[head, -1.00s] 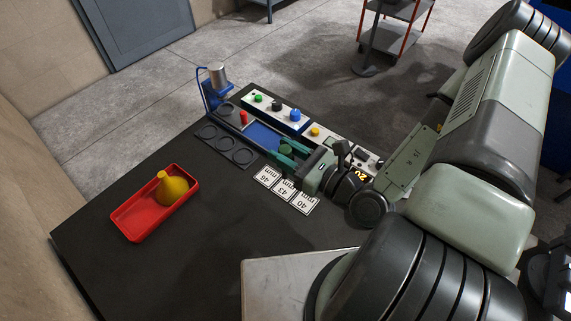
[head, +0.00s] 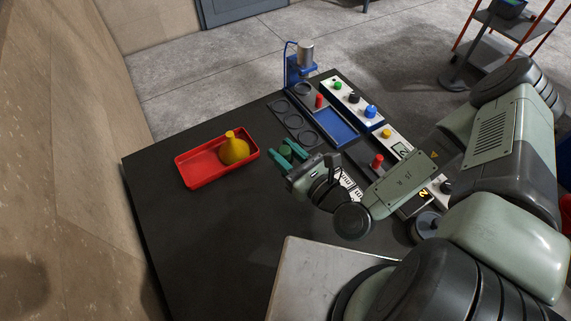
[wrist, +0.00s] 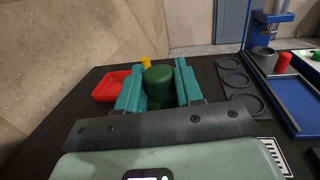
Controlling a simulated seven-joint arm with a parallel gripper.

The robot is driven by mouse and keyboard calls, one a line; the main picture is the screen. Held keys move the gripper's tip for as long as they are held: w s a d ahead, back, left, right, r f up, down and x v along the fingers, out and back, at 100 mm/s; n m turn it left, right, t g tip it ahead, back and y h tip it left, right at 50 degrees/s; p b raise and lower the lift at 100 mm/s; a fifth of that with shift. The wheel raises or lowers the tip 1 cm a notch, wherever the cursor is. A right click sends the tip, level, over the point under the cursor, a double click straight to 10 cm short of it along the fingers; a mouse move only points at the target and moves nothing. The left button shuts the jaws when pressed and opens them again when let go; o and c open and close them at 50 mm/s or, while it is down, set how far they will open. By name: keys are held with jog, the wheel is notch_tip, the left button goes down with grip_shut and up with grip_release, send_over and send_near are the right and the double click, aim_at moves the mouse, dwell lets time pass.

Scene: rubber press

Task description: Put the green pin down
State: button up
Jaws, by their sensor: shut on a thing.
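The green pin (head: 286,150) is held between the teal fingers of my gripper (head: 291,150) in the head view. In the wrist view the green pin (wrist: 159,87) shows its rounded green top between the two fingers of my gripper (wrist: 157,92). My gripper is shut on it. They appear over the dark table, between the red tray (head: 190,179) and the dark plate with ring marks (head: 277,106). The pin's lower part is hidden, and I cannot tell how high it is above the table.
A yellow pear-shaped thing (head: 235,150) stands in the red tray. Beyond the ring plate are a blue tray (head: 331,127), a red cylinder (head: 319,100), a blue press (head: 299,68) and a button panel (head: 361,109). Another red cylinder (head: 376,160) stands farther right. The front-left table is clear.

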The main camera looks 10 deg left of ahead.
jog(key=shift+f, duration=1.8)
jog(key=shift+f, duration=0.15)
jog(key=o, duration=1.1)
jog(key=shift+r, duration=0.2)
jog(key=v, duration=0.7)
jog(key=shift+s+d, duration=0.2)
jog(key=shift+d, duration=0.05)
jog(key=shift+w, duration=0.1)
